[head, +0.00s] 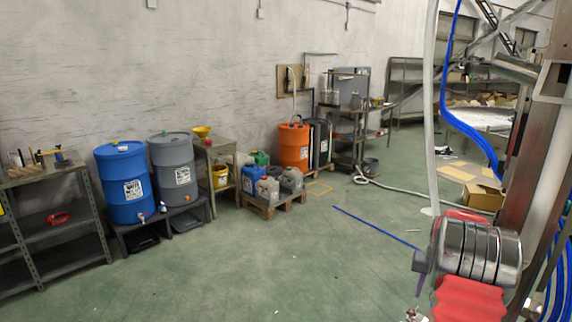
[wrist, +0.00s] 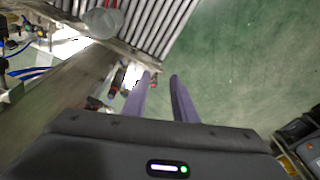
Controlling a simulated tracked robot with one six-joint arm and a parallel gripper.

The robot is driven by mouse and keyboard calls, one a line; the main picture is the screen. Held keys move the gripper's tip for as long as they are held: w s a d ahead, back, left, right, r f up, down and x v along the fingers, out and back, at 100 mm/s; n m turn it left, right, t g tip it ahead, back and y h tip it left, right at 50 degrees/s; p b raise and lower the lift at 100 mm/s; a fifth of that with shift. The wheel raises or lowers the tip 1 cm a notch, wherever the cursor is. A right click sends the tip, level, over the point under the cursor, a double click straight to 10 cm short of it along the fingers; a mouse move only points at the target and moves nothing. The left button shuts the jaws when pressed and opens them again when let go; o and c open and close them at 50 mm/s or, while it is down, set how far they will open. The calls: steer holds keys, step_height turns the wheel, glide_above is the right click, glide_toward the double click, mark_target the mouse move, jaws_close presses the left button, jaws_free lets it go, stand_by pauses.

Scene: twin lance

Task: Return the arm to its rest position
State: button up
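My gripper (wrist: 160,78) shows in the wrist view. Its two purple-grey fingers are apart, with green floor visible between them, and nothing is held. A bank of ribbed metal slats (wrist: 130,22) lies beyond the fingertips at the top, with a round translucent cup-like thing (wrist: 104,20) over its left part. I cannot tell whether the fingertips touch anything. In the head view I cannot make out the gripper clearly. A ringed metal cylinder (head: 480,252) with red parts stands at the right there, and I cannot tell what it belongs to.
A blue drum (head: 125,185), a grey drum (head: 173,165) and an orange drum (head: 294,147) stand along the wall. A pallet (head: 272,208) holds several canisters. A metal rack (head: 65,220) is at the left. A blue rod (head: 375,227) lies on the floor. The front middle floor is clear.

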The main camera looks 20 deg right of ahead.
steer(key=w+a+r+n+t, duration=0.1)
steer(key=a+r, duration=0.6)
steer(key=a, duration=0.3)
steer(key=a+r+n, duration=0.2)
steer(key=a+r, duration=0.5)
steer(key=a, duration=0.3)
steer(key=w+a+r+n+t, duration=0.1)
steer(key=a+r, duration=0.5)
steer(key=a, duration=0.4)
steer(key=s+a+r+n+t+y, duration=0.1)
steer(key=s+a+n, duration=0.4)
steer(key=s+a, duration=1.4)
steer(key=a+t, duration=0.1)
steer(key=a, duration=0.3)
steer(key=shift+r, duration=0.4)
